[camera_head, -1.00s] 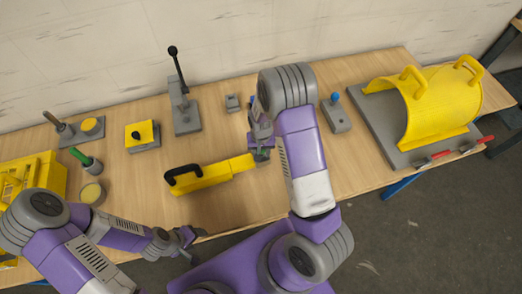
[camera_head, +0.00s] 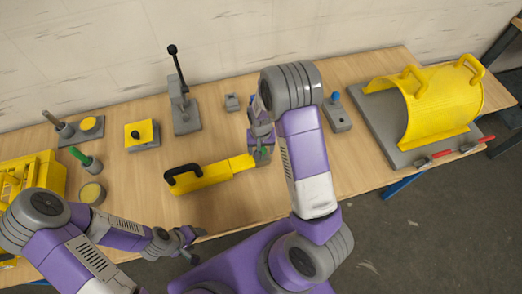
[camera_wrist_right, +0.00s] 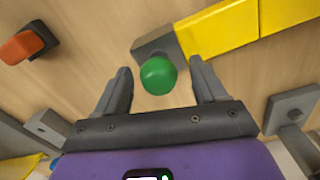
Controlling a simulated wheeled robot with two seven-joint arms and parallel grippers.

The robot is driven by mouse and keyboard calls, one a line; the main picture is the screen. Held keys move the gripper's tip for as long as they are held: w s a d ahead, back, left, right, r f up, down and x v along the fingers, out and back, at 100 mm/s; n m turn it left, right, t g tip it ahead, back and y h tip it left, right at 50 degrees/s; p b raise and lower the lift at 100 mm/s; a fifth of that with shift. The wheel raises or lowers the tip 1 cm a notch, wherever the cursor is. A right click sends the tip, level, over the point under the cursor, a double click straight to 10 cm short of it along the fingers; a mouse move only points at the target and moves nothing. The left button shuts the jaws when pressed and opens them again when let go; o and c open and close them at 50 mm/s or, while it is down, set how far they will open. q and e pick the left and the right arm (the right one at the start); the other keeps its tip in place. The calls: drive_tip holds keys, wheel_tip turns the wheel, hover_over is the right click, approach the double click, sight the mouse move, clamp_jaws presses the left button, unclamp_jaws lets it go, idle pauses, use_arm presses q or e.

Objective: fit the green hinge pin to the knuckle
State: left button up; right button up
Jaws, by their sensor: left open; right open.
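The green hinge pin shows its round green head (camera_wrist_right: 158,75) in the right wrist view, over the edge of the grey knuckle block (camera_wrist_right: 157,45). The knuckle is at the end of a yellow bar (camera_wrist_right: 220,30). How deep the pin sits is hidden. My right gripper (camera_wrist_right: 160,84) is open, its fingers apart on either side of the green head. In the head view, my right gripper (camera_head: 262,143) is above the knuckle, partly hidden by my arm. My left gripper (camera_head: 190,240) is open and empty near the table's front edge.
The yellow bar has a black handle (camera_head: 183,175) at its left end. A green-topped piece (camera_head: 79,154) stands in a grey holder at the left. A lever press (camera_head: 184,110), a yellow-topped block (camera_head: 142,133) and a yellow guard (camera_head: 440,105) stand around. Bare wood lies in front.

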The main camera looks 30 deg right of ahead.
wheel_tip(320, 180, up, 5)
drive_tip(key=shift+r, duration=0.2)
idle(0.6)
